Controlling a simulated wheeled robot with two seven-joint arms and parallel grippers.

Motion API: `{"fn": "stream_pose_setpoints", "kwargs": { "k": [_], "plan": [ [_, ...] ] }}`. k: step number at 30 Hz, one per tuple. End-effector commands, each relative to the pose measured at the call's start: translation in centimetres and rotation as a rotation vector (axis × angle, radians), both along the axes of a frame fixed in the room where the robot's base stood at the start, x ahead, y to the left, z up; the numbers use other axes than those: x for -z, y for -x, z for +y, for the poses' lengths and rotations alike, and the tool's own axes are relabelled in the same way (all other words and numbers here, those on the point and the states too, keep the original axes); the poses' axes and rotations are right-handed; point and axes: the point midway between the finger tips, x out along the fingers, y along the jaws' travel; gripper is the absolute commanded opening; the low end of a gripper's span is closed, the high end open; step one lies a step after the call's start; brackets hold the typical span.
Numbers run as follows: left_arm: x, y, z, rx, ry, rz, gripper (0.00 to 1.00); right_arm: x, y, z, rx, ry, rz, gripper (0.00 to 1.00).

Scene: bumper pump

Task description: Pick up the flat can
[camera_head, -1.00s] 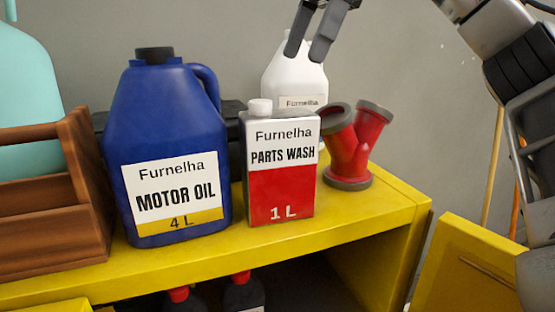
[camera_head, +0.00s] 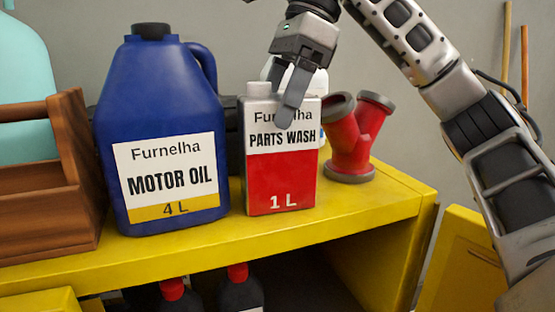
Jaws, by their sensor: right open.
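The flat can (camera_head: 281,185) is a red and white rectangular can labelled "PARTS WASH 1 L" with a white cap. It stands upright on the yellow cabinet top (camera_head: 215,243). My right gripper (camera_head: 282,102) is open and points down at the can's top. One finger overlaps the upper front of the label and the other shows by the cap. I cannot tell whether either finger touches the can. My left gripper is not in view.
A blue motor oil jug (camera_head: 160,110) stands close left of the can. A red Y-shaped pipe (camera_head: 350,140) stands close right. A white bottle (camera_head: 319,84) is mostly hidden behind the can. A wooden crate (camera_head: 75,150) is at far left. Dark bottles (camera_head: 240,290) stand below.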

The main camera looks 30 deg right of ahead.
Motion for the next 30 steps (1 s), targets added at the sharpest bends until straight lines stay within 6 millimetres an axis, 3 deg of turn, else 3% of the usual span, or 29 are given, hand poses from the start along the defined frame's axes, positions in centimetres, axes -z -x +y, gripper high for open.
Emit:
{"fn": "stream_pose_setpoints", "kwargs": {
  "k": [5, 12, 14, 30],
  "plan": [
    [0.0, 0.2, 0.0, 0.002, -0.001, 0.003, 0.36, -0.1, 0.0, 0.0, 0.001, 0.0, -0.001, 0.8],
    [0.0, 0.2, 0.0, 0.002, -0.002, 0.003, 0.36, -0.1, 0.0, 0.0, 0.0, 0.0, 0.0, 0.13],
    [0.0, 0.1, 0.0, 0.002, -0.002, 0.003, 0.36, -0.1, 0.0, 0.0, 0.0, 0.0, 0.0, 0.0],
    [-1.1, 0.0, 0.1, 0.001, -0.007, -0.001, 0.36, -1.6, 0.0, 0.1, -0.002, -0.004, -0.004, 0.0]
  ]
}}
